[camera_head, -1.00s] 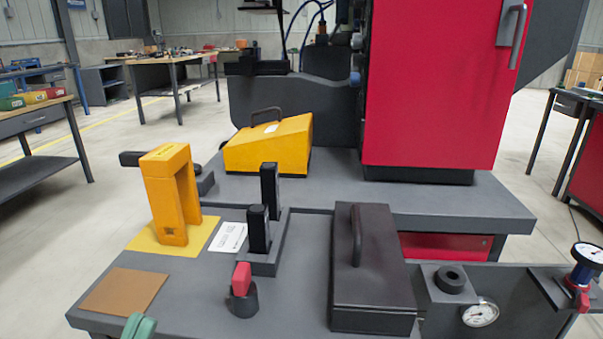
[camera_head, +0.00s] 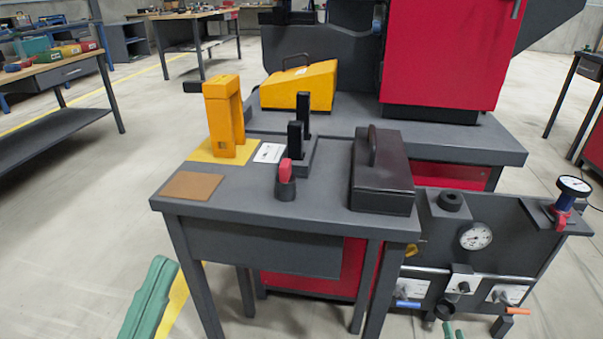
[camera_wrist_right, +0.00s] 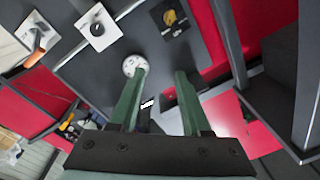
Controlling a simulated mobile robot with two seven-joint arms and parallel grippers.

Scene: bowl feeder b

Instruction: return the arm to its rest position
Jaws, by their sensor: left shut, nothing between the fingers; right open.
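My left gripper (camera_head: 157,268) shows as green fingers at the lower left of the head view, in front of the grey table's (camera_head: 235,216) left front corner. Its fingers are together with nothing between them. My right gripper (camera_head: 453,331) shows only as green fingertips at the bottom edge of the head view, below the panel with the gauges. In the right wrist view its two green fingers (camera_wrist_right: 160,73) are apart and empty, with the panel and a gauge (camera_wrist_right: 134,66) beyond them.
The table bears a yellow upright block (camera_head: 222,118), a red-topped knob (camera_head: 285,172) and a dark box with a handle (camera_head: 382,182). The gauge panel (camera_head: 440,226) stands at the table's right. Table legs stand near both grippers. Open floor lies left.

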